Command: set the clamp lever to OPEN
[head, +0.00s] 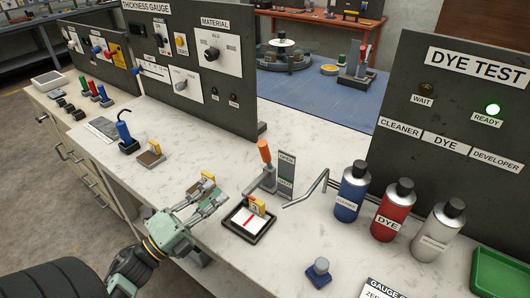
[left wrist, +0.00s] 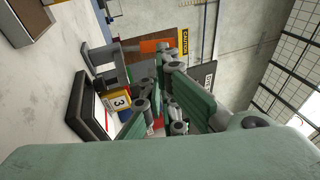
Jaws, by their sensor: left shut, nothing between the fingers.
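The clamp lever has an orange handle (head: 264,151) that stands nearly upright on a grey clamp base (head: 263,182). A grey-green label plate (head: 286,172) stands just right of it, with a word at its top that reads like OPEN and another lower down. In the left wrist view the orange handle (left wrist: 154,46) appears sideways beyond the fingers. My left gripper (head: 220,196) is shut and empty, left of the clamp base and apart from the lever. Its green fingers also show in the left wrist view (left wrist: 160,108). My right gripper is not in view.
A black-rimmed tray (head: 232,236) with a yellow tag 3 (head: 257,205) lies close to my left gripper. A bent grey rod (head: 310,192) and blue (head: 351,191), red (head: 393,210) and white bottles (head: 438,232) stand to the right.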

